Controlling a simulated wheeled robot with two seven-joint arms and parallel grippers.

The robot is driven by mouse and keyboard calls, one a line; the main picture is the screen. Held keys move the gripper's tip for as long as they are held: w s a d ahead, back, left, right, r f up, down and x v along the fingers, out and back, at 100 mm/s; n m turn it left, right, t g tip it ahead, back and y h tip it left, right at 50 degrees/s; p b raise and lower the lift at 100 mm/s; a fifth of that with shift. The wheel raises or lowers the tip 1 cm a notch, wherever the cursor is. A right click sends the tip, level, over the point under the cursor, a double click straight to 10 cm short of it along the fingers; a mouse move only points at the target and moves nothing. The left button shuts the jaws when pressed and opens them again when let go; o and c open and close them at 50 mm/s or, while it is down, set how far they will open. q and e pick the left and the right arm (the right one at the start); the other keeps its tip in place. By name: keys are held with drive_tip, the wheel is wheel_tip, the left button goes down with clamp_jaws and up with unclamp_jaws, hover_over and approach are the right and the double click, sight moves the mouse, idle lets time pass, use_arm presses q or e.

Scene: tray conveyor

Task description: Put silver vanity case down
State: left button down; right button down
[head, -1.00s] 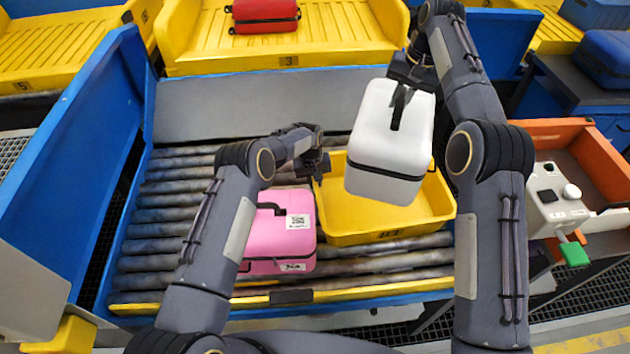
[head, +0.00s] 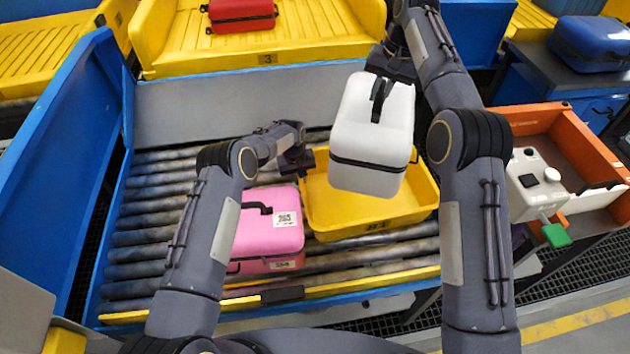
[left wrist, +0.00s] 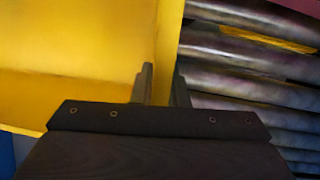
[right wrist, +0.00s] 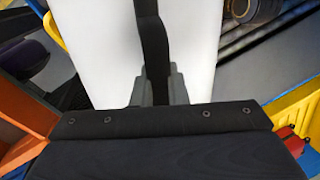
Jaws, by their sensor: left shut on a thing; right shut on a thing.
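The silver vanity case (head: 372,132), pale with a black strap handle and a dark seam, hangs above the yellow tray (head: 425,196). My right gripper (head: 385,72) is shut on its black handle; the right wrist view shows the fingers (right wrist: 160,85) on the handle, with the pale case behind. My left gripper (head: 303,160) is at the tray's left rim. In the left wrist view its fingers (left wrist: 160,85) are shut on the yellow rim (left wrist: 168,45). The case hides part of the tray.
A pink case (head: 268,235) lies on the rollers (head: 150,235) left of the tray. A red case (head: 242,14) sits on a yellow carrier behind. At right are an orange bin (head: 575,150), a white box with a green tab (head: 540,185) and a blue case (head: 590,42).

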drive_tip(key=m, duration=0.5)
drive_tip(key=m+t, duration=0.1)
drive_tip(key=shift+s+f+m+h, duration=0.1)
drive_tip(key=shift+f+m+h, duration=0.1)
drive_tip(key=shift+m+h, duration=0.2)
drive_tip(key=m, duration=0.4)
drive_tip(key=shift+s+d+f+m+t, duration=0.2)
drive_tip(key=shift+d+f+m+t, duration=0.1)
drive_tip(key=shift+d+f+t, duration=0.1)
drive_tip(key=shift+s+f+m+h, duration=0.15)
drive_tip(key=shift+m+h, duration=0.15)
drive_tip(key=shift+m, duration=0.5)
drive_tip(key=shift+f, duration=0.25)
drive_tip(key=s+x, duration=0.1)
drive_tip(key=x, duration=0.4)
drive_tip(key=s+x, duration=0.1)
drive_tip(key=x, duration=0.5)
drive_tip(key=s+d+x, duration=0.1)
drive_tip(key=x, duration=0.5)
drive_tip(key=shift+s+d+f, duration=0.1)
drive_tip(key=shift+f, duration=0.45)
